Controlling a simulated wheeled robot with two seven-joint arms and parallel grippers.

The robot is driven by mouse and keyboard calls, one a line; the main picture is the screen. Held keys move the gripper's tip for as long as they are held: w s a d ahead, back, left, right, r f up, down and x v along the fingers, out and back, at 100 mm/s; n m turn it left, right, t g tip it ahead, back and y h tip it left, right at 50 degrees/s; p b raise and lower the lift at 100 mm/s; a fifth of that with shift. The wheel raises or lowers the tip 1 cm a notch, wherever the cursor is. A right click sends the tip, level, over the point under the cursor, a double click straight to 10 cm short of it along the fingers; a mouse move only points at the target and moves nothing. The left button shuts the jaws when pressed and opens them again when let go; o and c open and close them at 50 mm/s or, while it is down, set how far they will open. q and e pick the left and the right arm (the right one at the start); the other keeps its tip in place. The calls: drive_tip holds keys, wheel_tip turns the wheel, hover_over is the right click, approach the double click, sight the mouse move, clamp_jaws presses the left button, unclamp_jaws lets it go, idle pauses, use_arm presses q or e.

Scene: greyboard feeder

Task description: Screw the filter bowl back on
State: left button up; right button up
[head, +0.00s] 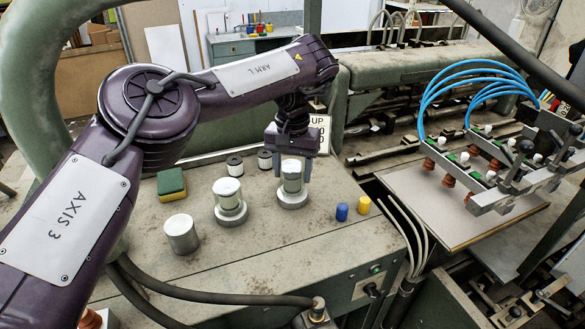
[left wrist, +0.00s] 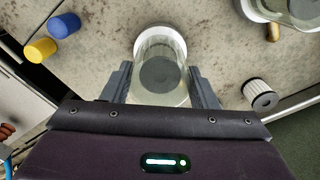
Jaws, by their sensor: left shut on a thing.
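My left gripper (head: 293,176) points down and is shut on a clear filter bowl (head: 292,184). The bowl is upright, at a pale round base (head: 291,200) on the bench; I cannot tell whether it is seated. In the left wrist view the gripper (left wrist: 160,70) has a finger on either side of the bowl (left wrist: 150,47), and a grey disc shows inside it. A second, similar bowl (head: 228,192) stands on its own round base to the left. My right gripper is not in view.
A suction-cup frame (head: 490,175) with blue hoses stands at the right. The bench front is mostly clear.

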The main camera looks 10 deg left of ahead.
use_arm(q)
drive_tip(key=shift+f, duration=0.3)
idle(0.8)
drive_tip(key=o, duration=1.1)
drive_tip(key=shift+c, duration=0.2)
drive_tip(key=shift+r, duration=0.1)
